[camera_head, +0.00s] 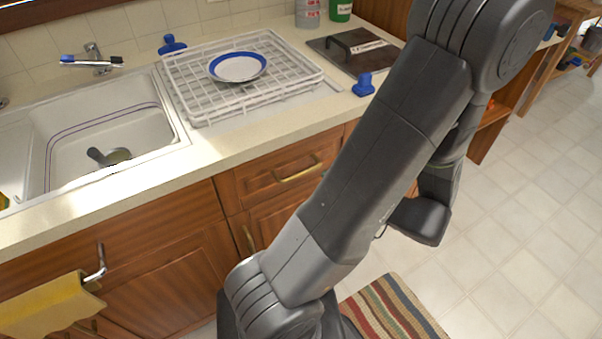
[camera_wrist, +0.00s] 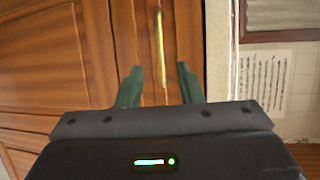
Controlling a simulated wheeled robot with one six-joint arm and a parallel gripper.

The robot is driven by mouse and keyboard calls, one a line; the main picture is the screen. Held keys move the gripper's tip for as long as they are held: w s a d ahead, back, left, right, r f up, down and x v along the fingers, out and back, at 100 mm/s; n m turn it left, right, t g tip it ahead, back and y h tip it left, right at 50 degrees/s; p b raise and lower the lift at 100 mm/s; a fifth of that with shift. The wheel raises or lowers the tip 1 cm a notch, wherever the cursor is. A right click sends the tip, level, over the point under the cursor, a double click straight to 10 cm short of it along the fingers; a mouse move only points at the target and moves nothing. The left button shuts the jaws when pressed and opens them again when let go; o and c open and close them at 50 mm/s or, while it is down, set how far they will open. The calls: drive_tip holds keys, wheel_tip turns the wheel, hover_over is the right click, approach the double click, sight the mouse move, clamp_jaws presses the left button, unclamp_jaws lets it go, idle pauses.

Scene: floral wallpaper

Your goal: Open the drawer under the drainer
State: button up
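The drawer (camera_head: 262,182) under the drainer is a wooden front with a horizontal brass handle (camera_head: 298,172); it looks shut. The white wire drainer (camera_head: 185,95) stands on the counter above it and holds a blue-rimmed plate (camera_head: 238,68). In the wrist view, my gripper (camera_wrist: 160,72) is open, its two greenish fingers apart. A brass handle (camera_wrist: 161,45) on a wood front (camera_wrist: 136,45) shows between and ahead of the fingertips. No contact is seen, and the distance is hard to judge. In the head view my fingers are hidden by my arm.
A sink (camera_head: 105,130) is at left, with a yellow towel (camera_head: 52,305) hanging below it. A dark board (camera_head: 352,50) and a blue object (camera_head: 363,85) lie on the counter (camera_head: 240,145). A striped rug (camera_head: 392,308) lies on the tiled floor, which is open at right.

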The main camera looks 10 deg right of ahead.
sight(304, 174)
drive_tip(key=x, duration=0.9)
clamp_jaws()
